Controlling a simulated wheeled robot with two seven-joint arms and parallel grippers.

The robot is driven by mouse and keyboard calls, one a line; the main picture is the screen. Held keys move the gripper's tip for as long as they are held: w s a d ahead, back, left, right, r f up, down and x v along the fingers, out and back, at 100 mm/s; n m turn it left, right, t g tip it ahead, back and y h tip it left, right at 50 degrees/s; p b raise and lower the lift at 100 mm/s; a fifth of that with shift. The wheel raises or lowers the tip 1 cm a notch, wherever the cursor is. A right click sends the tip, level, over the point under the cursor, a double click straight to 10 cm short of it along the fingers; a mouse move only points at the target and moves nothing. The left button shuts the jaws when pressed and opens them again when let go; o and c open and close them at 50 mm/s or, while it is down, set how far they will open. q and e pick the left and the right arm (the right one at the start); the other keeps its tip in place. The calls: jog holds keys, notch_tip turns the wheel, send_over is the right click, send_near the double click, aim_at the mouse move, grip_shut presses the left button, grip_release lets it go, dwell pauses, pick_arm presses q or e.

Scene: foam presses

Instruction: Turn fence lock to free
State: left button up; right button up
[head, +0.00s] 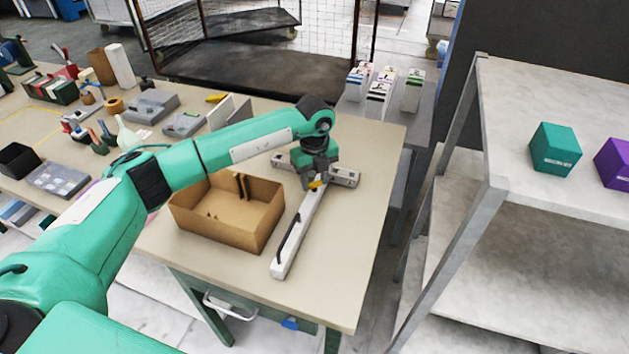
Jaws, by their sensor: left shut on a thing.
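The fence (303,226) is a pale, T-shaped bar lying on the workbench, with its long arm toward me and a grey crosspiece (345,177) at its far end. A dark strip or handle (291,238) runs along the long arm. The fence lock (316,184) shows as a small yellow piece near the joint of the two bars. My left gripper (314,178) points down over it and is shut on it. The fingers hide most of the lock, so I cannot tell its exact angle. My right gripper is not in view.
An open cardboard box (262,222) stands close left of the fence. The workbench (372,148) is bare to the right, up to its edge. Tools and trays crowd the left. A shelf rack (500,185) with a teal box (555,148) and a purple box (614,163) stands at right.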

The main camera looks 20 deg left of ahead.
aim_at(315, 182)
pick_arm(q)
jog(key=n, duration=0.4)
jog(key=shift+n+b, duration=0.3)
jog(key=shift+b, duration=0.05)
jog(key=shift+r+n, duration=0.1)
jog(key=shift+n, duration=1.9)
jog(key=o, duration=1)
notch_tip(315, 182, up, 14)
jog(key=b, duration=0.3)
